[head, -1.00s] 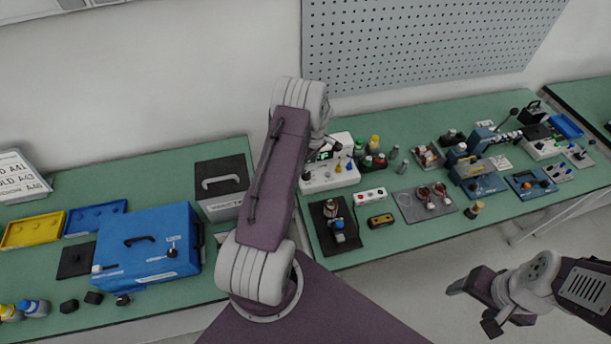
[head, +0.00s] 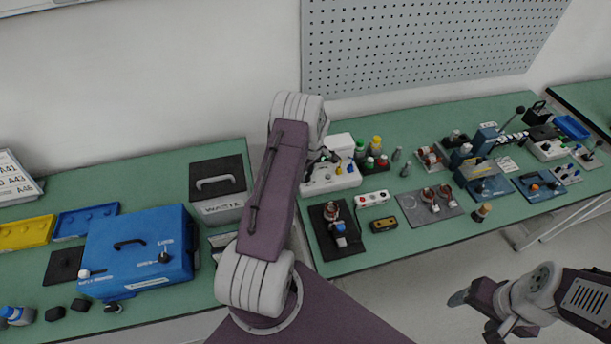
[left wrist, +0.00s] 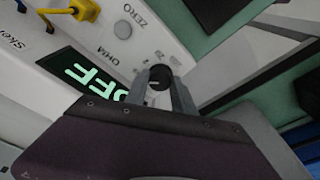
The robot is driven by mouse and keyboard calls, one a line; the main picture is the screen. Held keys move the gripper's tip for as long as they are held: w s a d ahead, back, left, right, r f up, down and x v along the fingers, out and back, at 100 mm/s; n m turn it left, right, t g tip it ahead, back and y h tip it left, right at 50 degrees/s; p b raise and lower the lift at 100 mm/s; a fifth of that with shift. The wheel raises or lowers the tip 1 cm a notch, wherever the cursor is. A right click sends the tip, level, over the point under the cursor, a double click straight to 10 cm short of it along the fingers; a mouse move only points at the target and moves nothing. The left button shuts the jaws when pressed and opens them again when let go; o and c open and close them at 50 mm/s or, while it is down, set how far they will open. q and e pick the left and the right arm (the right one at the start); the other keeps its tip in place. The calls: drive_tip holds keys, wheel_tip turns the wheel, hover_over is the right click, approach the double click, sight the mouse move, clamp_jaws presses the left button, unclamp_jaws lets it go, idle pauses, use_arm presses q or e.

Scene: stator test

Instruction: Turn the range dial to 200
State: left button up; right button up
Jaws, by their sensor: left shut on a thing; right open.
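The white ohmmeter (head: 345,180) stands on the green bench and is partly hidden by my left arm. In the left wrist view its face (left wrist: 110,30) fills the upper left, with a lit green display (left wrist: 88,75) reading "OFF", partly covered by my gripper. The black round range dial (left wrist: 159,78) has a short pale mark; the range numbers around it are too small or hidden to read surely. My left gripper (left wrist: 160,92) is shut on the dial, one finger on each side; it also shows in the head view (head: 324,157). My right gripper (head: 474,316) is open and empty, away from the bench.
Colored bottles (head: 375,158) stand right beside the meter. A white socket strip (head: 372,198), a yellow device (head: 383,224) and a black plate (head: 340,247) with parts lie in front. A blue case (head: 135,240) and a dark-topped grey box (head: 218,180) are to the left.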

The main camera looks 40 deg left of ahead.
use_arm(q)
drive_tip(key=m, duration=0.2)
drive_tip(key=m+p, duration=0.1)
drive_tip(key=m, duration=0.1)
drive_tip(key=shift+s+r+t, duration=0.1)
drive_tip(key=shift+r+t, duration=0.1)
drive_tip(key=shift+t, duration=0.1)
drive_tip(key=m+p, duration=0.1)
drive_tip(key=m, duration=0.2)
drive_tip(key=shift+m+h, duration=0.3)
drive_tip(key=shift+m, duration=0.1)
drive_tip(key=shift+a+m+t+p, duration=0.1)
drive_tip(key=shift+m+t+p, duration=0.25)
drive_tip(key=shift+m, duration=0.45)
drive_tip(key=m, duration=0.2)
drive_tip(key=shift+f+m+h, duration=0.25)
drive_tip(key=shift+m+h, duration=0.05)
drive_tip(key=shift+m, duration=0.1)
drive_tip(key=shift+r+m, duration=0.1)
drive_tip(key=shift+m, duration=0.5)
drive_tip(key=o, duration=1)
drive_tip(key=shift+w, duration=0.2)
